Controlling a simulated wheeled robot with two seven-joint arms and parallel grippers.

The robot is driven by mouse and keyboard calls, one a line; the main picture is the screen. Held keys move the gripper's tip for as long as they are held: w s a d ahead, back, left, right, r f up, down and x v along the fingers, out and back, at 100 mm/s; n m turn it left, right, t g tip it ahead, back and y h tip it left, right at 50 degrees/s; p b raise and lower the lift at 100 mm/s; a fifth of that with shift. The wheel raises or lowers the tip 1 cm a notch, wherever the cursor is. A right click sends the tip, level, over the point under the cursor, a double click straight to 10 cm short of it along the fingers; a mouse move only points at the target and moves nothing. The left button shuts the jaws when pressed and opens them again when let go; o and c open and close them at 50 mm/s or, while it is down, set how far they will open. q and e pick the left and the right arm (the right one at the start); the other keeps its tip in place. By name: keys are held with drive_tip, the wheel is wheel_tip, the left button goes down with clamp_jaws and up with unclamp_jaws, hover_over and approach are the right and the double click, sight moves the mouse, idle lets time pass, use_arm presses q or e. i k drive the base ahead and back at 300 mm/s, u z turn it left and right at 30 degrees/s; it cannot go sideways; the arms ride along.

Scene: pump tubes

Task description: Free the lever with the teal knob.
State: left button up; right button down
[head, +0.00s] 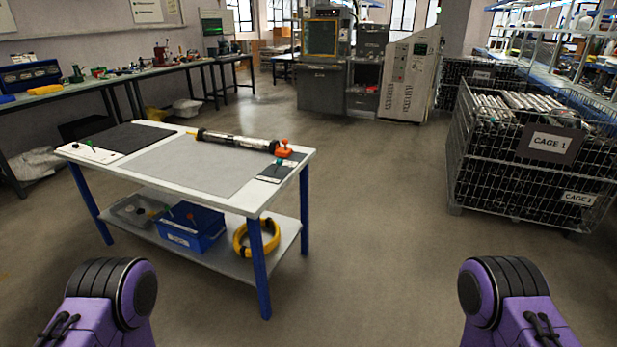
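A long tube (225,139) with dark bands and clear or grey sections lies along the back right of a white-topped table (255,203). An orange piece (283,152) is at its right end, with a small red-orange part above. A tiny teal spot (279,162) shows just below the orange piece, beside a dark pad (277,172); it may be the teal knob, but it is too small to be sure. I cannot make out the lever or what holds it. Neither gripper is in view; only purple links of my arms show at the bottom.
The table's lower shelf (232,267) holds a blue bin (190,236) and a yellow coil (240,243). A dark mat (135,136) lies on the tabletop's left. A wire cage (490,165) stands at right. The floor between table and cage is clear.

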sight(279, 161)
drive_tip(key=z, duration=0.45)
drive_tip(key=k, duration=1.1)
drive_tip(key=z, duration=0.45)
drive_tip(key=i, duration=1.85)
drive_tip(key=u, duration=1.55)
drive_tip(key=i, duration=0.8)
drive_tip(key=u, duration=0.85)
